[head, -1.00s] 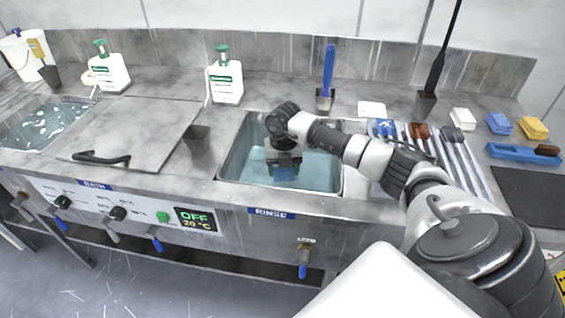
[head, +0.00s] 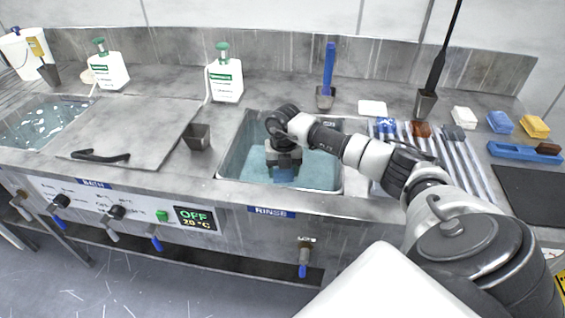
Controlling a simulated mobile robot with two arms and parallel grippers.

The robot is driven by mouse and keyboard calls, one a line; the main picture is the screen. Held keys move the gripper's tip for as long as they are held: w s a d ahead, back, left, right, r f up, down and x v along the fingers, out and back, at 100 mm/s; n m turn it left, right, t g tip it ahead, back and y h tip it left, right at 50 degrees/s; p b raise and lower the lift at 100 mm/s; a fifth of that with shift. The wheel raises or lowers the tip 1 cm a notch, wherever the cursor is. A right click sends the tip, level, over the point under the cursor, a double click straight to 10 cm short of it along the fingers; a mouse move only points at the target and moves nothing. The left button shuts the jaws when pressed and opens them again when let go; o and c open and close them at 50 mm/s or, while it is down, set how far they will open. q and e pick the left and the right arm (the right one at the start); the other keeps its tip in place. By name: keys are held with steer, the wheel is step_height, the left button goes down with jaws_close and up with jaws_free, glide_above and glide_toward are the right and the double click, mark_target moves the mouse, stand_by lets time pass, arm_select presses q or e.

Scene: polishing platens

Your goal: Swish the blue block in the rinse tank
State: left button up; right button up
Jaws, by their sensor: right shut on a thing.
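The rinse tank (head: 232,172) is the open basin of bluish water at the centre, above the RINSE label. My right gripper (head: 284,174) reaches down into it from the right and is shut. The blue block (head: 284,176) shows only as a small blue patch between and below the fingers, at the water. The fingers and the water hide most of it. My left gripper is out of view.
A ribbed rack (head: 455,165) with blue, brown and grey blocks lies right of the tank. The lidded bath (head: 135,130) is further left. Bottles (head: 226,82) and a blue-handled brush (head: 329,72) stand behind.

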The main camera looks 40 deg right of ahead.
step_height(320, 180, up, 13)
steer(key=p, duration=0.9)
stand_by(1.1)
